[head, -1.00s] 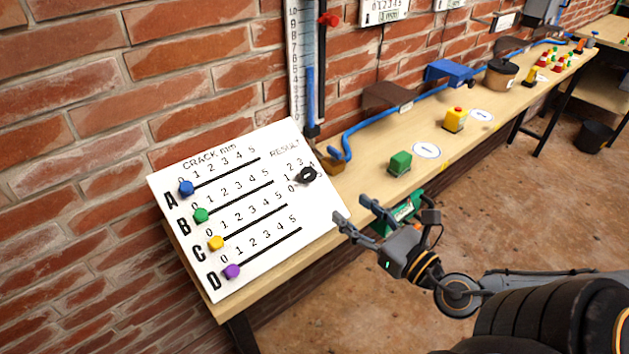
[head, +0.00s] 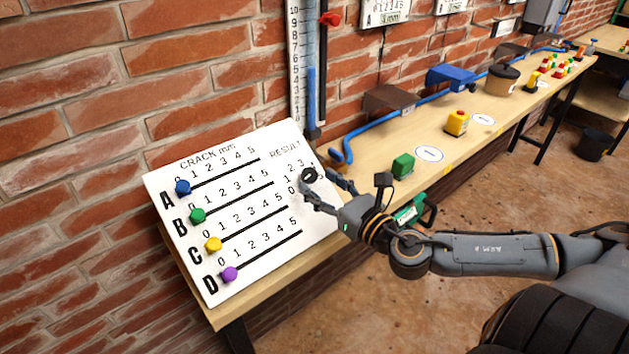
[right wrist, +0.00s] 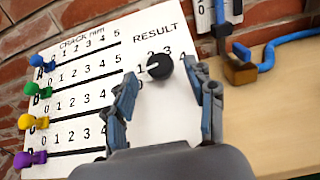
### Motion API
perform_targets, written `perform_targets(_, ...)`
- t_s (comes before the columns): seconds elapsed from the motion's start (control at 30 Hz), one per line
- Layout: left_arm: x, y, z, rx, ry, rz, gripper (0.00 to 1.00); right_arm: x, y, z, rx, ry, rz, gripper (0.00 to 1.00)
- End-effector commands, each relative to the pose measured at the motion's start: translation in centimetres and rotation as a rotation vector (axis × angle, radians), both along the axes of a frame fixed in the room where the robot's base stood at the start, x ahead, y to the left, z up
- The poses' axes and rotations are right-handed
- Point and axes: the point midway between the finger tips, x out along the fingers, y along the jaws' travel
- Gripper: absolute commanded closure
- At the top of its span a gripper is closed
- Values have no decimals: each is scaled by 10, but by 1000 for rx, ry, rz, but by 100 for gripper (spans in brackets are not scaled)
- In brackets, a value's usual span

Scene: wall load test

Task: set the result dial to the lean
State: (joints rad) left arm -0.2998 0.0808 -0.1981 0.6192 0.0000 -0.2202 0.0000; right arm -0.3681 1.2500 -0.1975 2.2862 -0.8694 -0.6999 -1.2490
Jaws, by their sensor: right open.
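The result dial (head: 308,175) is a small black round knob under the word RESULT on the white board (head: 262,232). In the right wrist view the dial (right wrist: 159,67) has a light pointer mark, and numbers stand around it. My right gripper (head: 318,190) is open at the board's right side, its fingers close to the dial. In the right wrist view the fingers (right wrist: 167,92) stand apart, one below left and one below right of the dial. I cannot tell whether they touch it. My left gripper is not in view.
The board also carries blue (head: 183,187), green (head: 197,215), yellow (head: 213,244) and purple (head: 229,274) slider knobs. A gauge (head: 295,75) with a blue column is on the wall. A green block (head: 403,166) and yellow block (head: 456,123) stand on the bench (head: 376,150).

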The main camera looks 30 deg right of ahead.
Motion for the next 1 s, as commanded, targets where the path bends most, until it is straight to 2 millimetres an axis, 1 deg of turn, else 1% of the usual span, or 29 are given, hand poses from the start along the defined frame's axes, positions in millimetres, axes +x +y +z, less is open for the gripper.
perform_targets(0.1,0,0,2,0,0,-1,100,11,-1,1,2,-3,-5,45)
perform_targets(0.3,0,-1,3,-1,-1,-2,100,22,1,1,1,-1,-2,45)
perform_targets(0.67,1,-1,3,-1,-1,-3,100,25,2,-1,2,1,0,45)
perform_targets(0.7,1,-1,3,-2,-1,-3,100,25,2,-1,2,1,0,47)
perform_targets(0.77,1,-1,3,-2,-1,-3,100,25,2,0,1,1,0,59)
perform_targets(0.8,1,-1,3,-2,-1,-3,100,25,2,0,1,1,-1,67)
perform_targets(0.87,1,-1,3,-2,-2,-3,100,25,2,0,1,1,-1,80)
perform_targets(0.9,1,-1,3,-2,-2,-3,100,25,2,0,1,1,-1,88)
perform_targets(0.93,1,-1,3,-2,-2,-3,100,25,2,0,1,1,-1,94)
perform_targets(0.97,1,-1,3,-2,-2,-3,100,25,2,0,1,1,-1,99)
perform_targets(1.0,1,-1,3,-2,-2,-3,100,25,2,0,1,1,-1,99)
